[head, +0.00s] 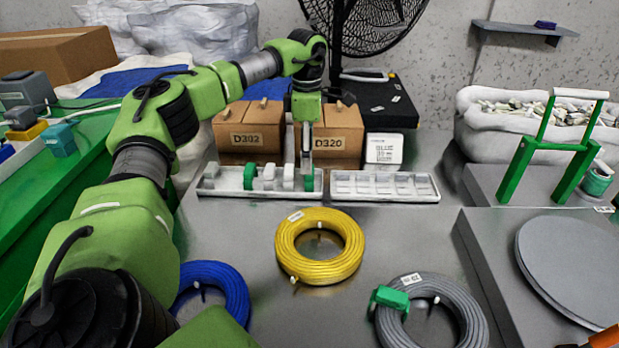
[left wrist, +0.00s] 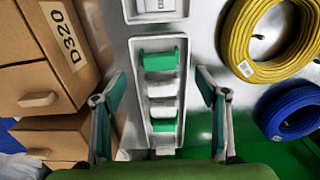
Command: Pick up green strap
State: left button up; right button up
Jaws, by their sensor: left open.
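A white tray (head: 225,188) holds a row of straps. In the left wrist view these are the lower green strap (left wrist: 163,125) and the upper green strap (left wrist: 160,60), with white straps (left wrist: 161,90) between. My left gripper (head: 304,160) points down over the tray's right part. In the wrist view its fingers (left wrist: 162,88) are open, one on each side of the tray, with nothing gripped. My right gripper is not in view.
An empty divided tray (head: 385,196) sits on the right. A yellow coil (head: 319,271), a blue coil (head: 237,290) and a grey coil (head: 470,300) with a green strap (head: 390,297) lie in front. Boxes (head: 245,139) stand close behind the strap tray.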

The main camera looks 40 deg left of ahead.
aim_at(310, 177)
pick_arm(q)
jog(key=shift+f+b, duration=0.55)
jog(key=shift+f, duration=2.45)
jog(key=c, duration=0.9)
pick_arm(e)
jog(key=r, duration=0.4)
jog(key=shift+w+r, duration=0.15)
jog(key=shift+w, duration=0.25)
